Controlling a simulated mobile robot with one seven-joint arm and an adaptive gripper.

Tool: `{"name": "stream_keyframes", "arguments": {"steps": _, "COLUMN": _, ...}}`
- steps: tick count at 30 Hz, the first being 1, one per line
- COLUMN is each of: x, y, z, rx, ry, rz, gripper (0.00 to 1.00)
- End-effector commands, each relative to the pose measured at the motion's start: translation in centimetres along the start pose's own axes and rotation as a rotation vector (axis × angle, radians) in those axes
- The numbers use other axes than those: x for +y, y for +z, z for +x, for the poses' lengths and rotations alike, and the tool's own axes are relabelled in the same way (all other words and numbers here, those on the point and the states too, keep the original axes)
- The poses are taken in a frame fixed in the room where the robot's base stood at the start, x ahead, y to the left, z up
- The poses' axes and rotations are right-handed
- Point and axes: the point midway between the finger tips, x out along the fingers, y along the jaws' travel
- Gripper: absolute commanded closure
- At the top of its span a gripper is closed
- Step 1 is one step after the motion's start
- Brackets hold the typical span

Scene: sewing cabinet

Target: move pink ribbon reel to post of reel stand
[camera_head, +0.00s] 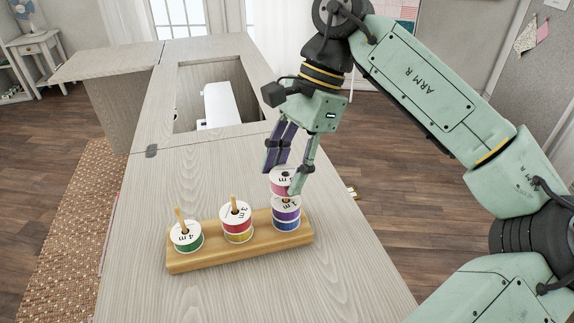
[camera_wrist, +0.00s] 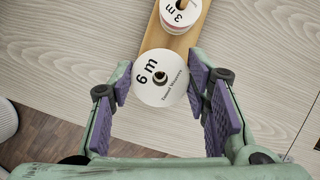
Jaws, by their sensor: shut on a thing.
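The pink ribbon reel (camera_head: 281,183) has white end discs. My gripper (camera_head: 283,180) is shut on it, a finger on each side, above the right end of the wooden reel stand (camera_head: 240,256). In the wrist view, its top disc (camera_wrist: 160,77), marked 6 m, faces up between the purple finger pads. Below it in the head view, a purple reel over a blue reel (camera_head: 286,220) sits at the stand's right position. The pink reel hides most of that post, and I cannot tell whether the post enters its hole.
A red reel over a yellow one (camera_head: 237,227) is on the middle post, and a green reel (camera_head: 187,240) is on the left post, both tips showing. The cabinet top around the stand is clear. Behind is an opening with a white sewing machine (camera_head: 220,105).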

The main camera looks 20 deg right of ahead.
Motion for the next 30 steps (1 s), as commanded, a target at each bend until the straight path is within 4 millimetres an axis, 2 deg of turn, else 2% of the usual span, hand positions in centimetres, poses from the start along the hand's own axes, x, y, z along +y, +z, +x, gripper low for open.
{"name": "stream_keyframes", "arguments": {"steps": 21, "x": 0.0, "y": -0.7, "z": 1.8, "rx": 0.000, "ry": 0.000, "rz": 0.000, "gripper": 0.78}}
{"name": "stream_keyframes", "arguments": {"steps": 30, "x": 0.0, "y": -0.8, "z": 1.8, "rx": 0.001, "ry": 0.000, "rz": 0.000, "gripper": 0.78}}
